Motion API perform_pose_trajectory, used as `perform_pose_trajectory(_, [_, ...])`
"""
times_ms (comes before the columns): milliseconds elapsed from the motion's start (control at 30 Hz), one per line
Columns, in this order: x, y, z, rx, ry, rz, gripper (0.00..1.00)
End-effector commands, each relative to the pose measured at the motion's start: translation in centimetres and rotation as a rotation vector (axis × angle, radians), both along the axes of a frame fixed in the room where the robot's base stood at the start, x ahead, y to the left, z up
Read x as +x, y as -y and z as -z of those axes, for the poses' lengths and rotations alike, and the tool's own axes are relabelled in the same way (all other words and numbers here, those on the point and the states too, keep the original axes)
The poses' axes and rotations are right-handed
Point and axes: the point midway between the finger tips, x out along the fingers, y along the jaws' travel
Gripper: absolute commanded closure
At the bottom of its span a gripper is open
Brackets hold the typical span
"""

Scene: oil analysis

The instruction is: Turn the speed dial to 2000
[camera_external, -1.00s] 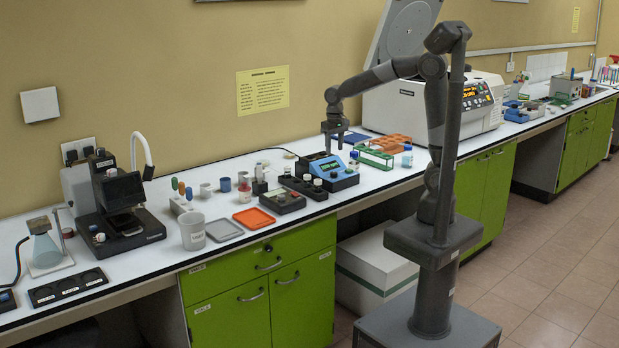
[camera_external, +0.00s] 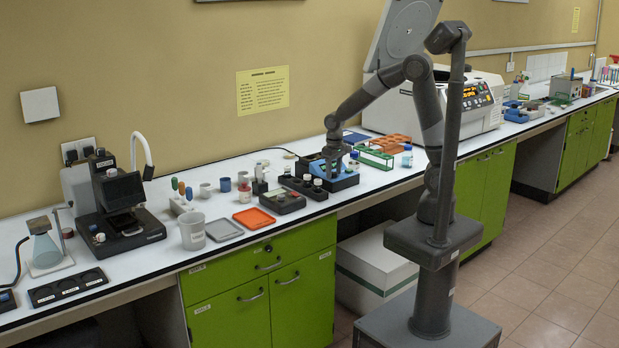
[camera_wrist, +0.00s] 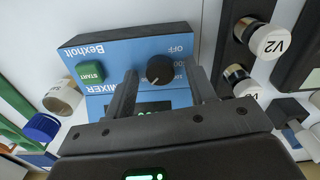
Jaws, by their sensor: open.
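The speed dial is a round black knob (camera_wrist: 160,69) on the blue face of the mixer (camera_wrist: 130,49), seen in the wrist view with a scale and "OFF" printed beside it. My gripper (camera_wrist: 164,80) is open, with one finger on each side of the dial and a gap on both sides. A green START button (camera_wrist: 89,72) sits left of the dial. The mixer's display is partly hidden by my gripper. In the external view my gripper (camera_external: 331,172) is low over the blue mixer (camera_external: 346,180), and the dial is hidden there.
Right of the mixer in the wrist view is a black block with white-capped valves, one marked V2 (camera_wrist: 272,42). A blue-capped vial (camera_wrist: 42,127) stands to the left. In the external view an orange rack (camera_external: 391,141) and green rack (camera_external: 374,158) stand close by.

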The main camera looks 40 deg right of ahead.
Motion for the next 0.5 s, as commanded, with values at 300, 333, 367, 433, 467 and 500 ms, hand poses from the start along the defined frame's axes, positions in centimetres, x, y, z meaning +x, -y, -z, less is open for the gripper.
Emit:
perform_pose_trajectory(300, [0.00, -0.01, 0.17, 0.000, 0.000, 0.000, 0.52])
perform_pose_trajectory(333, [0.00, -0.01, 0.17, 0.000, 0.000, 0.000, 0.54])
perform_pose_trajectory(367, [0.00, -0.01, 0.16, 0.000, 0.000, 0.000, 0.57])
perform_pose_trajectory(433, [0.00, -0.01, 0.16, 0.000, 0.000, 0.000, 0.63])
perform_pose_trajectory(467, [-0.01, -0.01, 0.16, 0.000, 0.000, 0.000, 0.65])
perform_pose_trajectory(500, [0.00, -0.02, 0.16, 0.000, 0.000, 0.000, 0.68])
